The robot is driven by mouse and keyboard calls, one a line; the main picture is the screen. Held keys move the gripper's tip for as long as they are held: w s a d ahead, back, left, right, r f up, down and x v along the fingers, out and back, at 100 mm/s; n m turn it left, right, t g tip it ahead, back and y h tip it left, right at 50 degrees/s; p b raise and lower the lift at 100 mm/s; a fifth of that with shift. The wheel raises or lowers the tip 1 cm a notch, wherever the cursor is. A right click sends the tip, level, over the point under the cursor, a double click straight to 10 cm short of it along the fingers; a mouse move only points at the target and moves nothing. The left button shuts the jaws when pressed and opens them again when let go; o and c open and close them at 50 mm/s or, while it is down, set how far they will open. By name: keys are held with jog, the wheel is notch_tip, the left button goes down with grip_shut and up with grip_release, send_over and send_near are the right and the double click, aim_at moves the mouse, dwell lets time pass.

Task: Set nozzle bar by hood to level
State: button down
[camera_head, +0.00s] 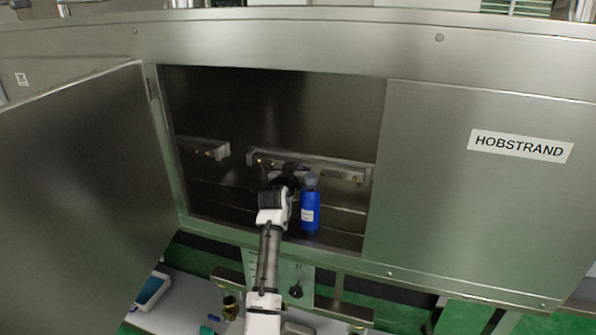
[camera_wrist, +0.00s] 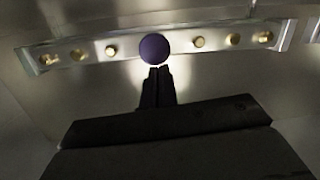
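A metal nozzle bar (camera_head: 335,172) runs across the back of the open steel hood, sloping down to the right in the head view. In the wrist view the nozzle bar (camera_wrist: 88,53) carries several brass nozzles and a dark round knob (camera_wrist: 154,47) near its middle. There the bar tilts slightly, its left end lower. My gripper (camera_wrist: 157,70) has its two fingers together, tips just below the knob; whether they touch it I cannot tell. Nothing shows between the fingers. In the head view my arm reaches into the opening and hides part of the bar; the fingertips are not clear.
A blue bottle (camera_head: 310,212) with a grey cap appears close to the right of my wrist. A second bar (camera_head: 203,149) is further left inside. The hood door (camera_head: 85,200) stands open at left; a fixed panel (camera_head: 480,190) labelled HOBSTRAND bounds the right.

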jog(key=shift+f, duration=0.2)
notch_tip(320, 180, up, 20)
jog(key=b, duration=0.3)
jog(key=shift+r, duration=0.25)
jog(key=shift+f, duration=0.1)
